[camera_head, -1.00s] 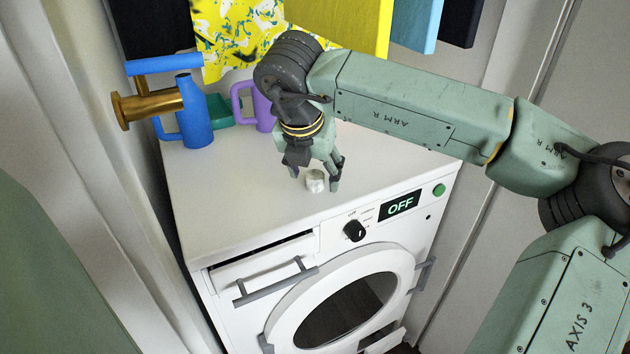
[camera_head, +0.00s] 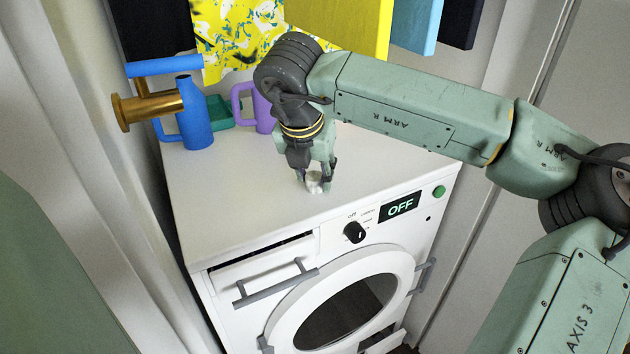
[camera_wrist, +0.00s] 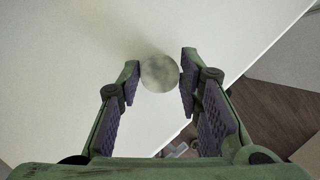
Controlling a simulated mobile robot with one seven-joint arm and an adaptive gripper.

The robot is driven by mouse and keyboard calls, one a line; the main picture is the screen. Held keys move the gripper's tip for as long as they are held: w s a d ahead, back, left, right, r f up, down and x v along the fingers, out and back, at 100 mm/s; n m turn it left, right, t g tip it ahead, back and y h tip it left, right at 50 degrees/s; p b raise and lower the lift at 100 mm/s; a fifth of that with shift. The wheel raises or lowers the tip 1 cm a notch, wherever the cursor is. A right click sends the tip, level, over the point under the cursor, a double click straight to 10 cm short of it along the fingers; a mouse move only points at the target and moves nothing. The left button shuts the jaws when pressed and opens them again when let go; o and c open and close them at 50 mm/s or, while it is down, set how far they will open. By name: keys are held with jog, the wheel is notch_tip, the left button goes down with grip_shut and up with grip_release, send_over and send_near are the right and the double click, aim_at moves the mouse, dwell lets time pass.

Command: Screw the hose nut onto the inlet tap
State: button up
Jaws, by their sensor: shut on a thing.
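The hose nut (camera_head: 314,187) is a small off-white round piece standing on the white washer top near its front edge. In the wrist view the nut (camera_wrist: 159,73) shows as a pale mottled disc between the fingertips. My gripper (camera_head: 315,181) points down with a finger on each side of the nut and is shut on it. No hose is visible on the nut. The inlet tap (camera_head: 152,106) is brass with a blue bar handle (camera_head: 165,67). It sticks out from the left wall, above the back left of the washer top.
A blue jug (camera_head: 195,115), a purple mug (camera_head: 263,108) and a green container (camera_head: 220,112) stand at the back of the washer top (camera_head: 235,195). Its left and front parts are clear. Yellow, blue and dark cloths hang behind. The washer display (camera_head: 399,206) reads OFF.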

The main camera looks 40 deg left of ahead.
aim_at(313, 179)
jog(key=shift+r+p, duration=1)
jog(key=shift+r, duration=1.55)
jog(key=o, duration=0.6)
jog(key=shift+c, duration=0.2)
grip_shut()
jog(key=shift+s+f, duration=0.1)
